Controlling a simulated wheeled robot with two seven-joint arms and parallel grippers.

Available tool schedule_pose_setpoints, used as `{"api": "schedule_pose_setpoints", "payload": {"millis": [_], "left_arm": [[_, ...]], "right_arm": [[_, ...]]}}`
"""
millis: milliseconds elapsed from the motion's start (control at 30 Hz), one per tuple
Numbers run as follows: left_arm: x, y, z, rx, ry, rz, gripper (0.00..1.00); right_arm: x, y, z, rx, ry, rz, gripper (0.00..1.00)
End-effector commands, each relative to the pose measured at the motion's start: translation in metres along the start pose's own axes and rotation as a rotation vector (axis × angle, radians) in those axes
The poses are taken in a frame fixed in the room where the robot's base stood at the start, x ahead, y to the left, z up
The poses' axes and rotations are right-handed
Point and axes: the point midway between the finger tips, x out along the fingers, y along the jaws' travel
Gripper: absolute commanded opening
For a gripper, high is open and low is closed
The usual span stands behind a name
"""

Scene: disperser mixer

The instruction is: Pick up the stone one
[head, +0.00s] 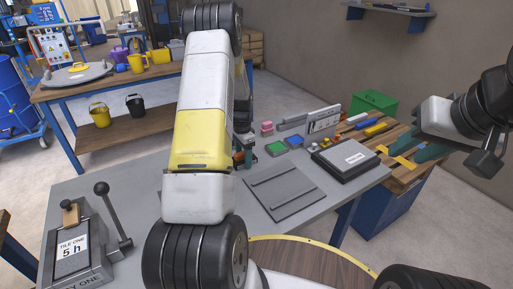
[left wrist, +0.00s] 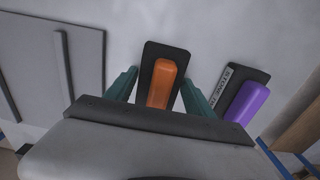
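In the left wrist view, a dark plate with a purple handle (left wrist: 247,103) lies on the grey table. Its small white label seems to begin with "STONE". A similar dark plate with an orange handle (left wrist: 162,84) lies to its left. My left gripper (left wrist: 160,92) is open, its green fingers on either side of the orange-handled plate, with gaps showing. The purple-handled one is outside the right finger. In the head view my left arm hides most of this area. My right gripper (head: 418,147) is open and apparently empty, at the right above the wooden bench.
A grey ridged plate (head: 284,190) lies mid-table, also in the left wrist view (left wrist: 50,60).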

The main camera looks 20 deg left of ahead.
Motion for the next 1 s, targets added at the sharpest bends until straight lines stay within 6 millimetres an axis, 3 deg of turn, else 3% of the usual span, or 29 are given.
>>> {"api": "schedule_pose_setpoints", "payload": {"millis": [33, 300, 633, 1000], "left_arm": [[0.0, 0.0, 0.0, 0.0, 0.0, 0.0, 0.51], [0.0, 0.0, 0.0, 0.0, 0.0, 0.0, 0.0], [-0.011, -0.001, -0.001, 0.0, 0.003, -0.003, 0.0], [-0.082, -0.001, -0.001, -0.001, 0.004, -0.004, 0.0]], "right_arm": [[0.0, 0.0, 0.0, 0.0, 0.0, 0.0, 0.36], [0.0, 0.0, 0.0, 0.0, 0.0, 0.0, 0.36], [0.0, 0.0, 0.0, 0.0, 0.0, 0.0, 0.36], [0.0, 0.0, 0.0, 0.0, 0.0, 0.0, 0.36]]}}
